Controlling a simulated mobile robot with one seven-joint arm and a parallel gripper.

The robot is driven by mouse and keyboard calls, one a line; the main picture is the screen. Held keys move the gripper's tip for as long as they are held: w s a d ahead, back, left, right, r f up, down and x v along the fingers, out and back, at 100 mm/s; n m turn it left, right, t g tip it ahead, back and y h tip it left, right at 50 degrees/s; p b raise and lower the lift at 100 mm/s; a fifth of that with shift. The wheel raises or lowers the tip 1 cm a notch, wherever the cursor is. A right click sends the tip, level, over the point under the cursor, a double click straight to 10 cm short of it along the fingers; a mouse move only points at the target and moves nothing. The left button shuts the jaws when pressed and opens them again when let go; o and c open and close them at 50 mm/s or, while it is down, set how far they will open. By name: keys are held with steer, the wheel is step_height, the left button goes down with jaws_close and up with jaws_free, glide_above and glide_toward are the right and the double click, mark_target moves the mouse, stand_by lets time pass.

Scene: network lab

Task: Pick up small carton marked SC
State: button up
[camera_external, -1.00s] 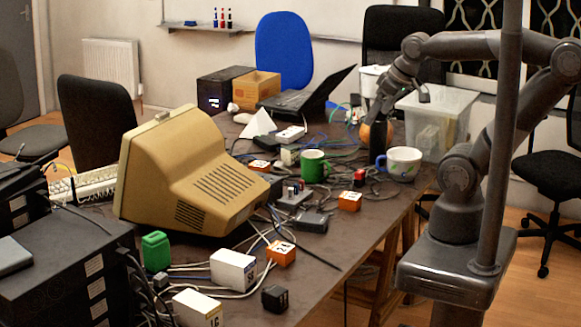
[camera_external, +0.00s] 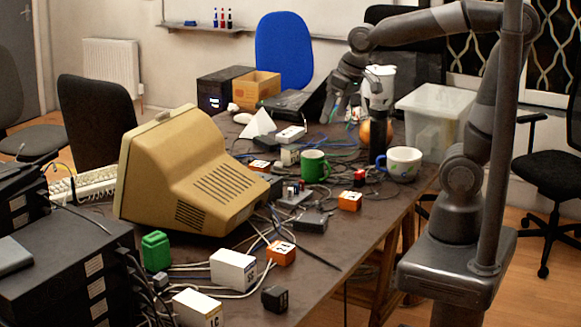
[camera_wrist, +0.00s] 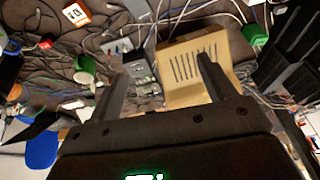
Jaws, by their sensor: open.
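Several small cartons stand on the table, and I cannot read SC on any of them. One orange carton (camera_external: 281,253) with a dark-marked white label is near the front, another orange one (camera_external: 349,201) is right of centre, and a third (camera_external: 259,167) is behind the monitor. White cartons are at the front (camera_external: 233,270) and front left edge (camera_external: 197,308). A white-topped orange carton (camera_wrist: 76,13) shows at the top left in the wrist view. My gripper (camera_external: 340,115) is open and empty above the far part of the table, apart from these cartons; its fingers (camera_wrist: 162,67) spread in the wrist view.
A beige monitor (camera_external: 195,180) fills the table's left middle. Cables cover much of the tabletop. Black equipment is stacked at the left.

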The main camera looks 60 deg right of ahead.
steer(key=w+a+f+g, duration=0.1)
steer(key=w+a+f, duration=0.3)
steer(key=w+a, duration=0.45)
steer(key=g, duration=0.3)
glide_above(233, 257)
steer(key=shift+h, duration=0.4)
steer(key=f, duration=1.7)
steer(key=shift+w+f, duration=0.3)
steer(key=shift+f, duration=0.05)
step_height(233, 257, down, 5)
steer(key=shift+s+a+f, duration=0.1)
steer(key=shift+a+f, duration=0.05)
steer(key=shift+f, duration=0.05)
steer(key=f, duration=0.5)
steer(key=shift+s+f, duration=0.2)
steer(key=shift+f, duration=0.15)
steer(key=shift+c, duration=0.6)
steer(key=c, duration=1)
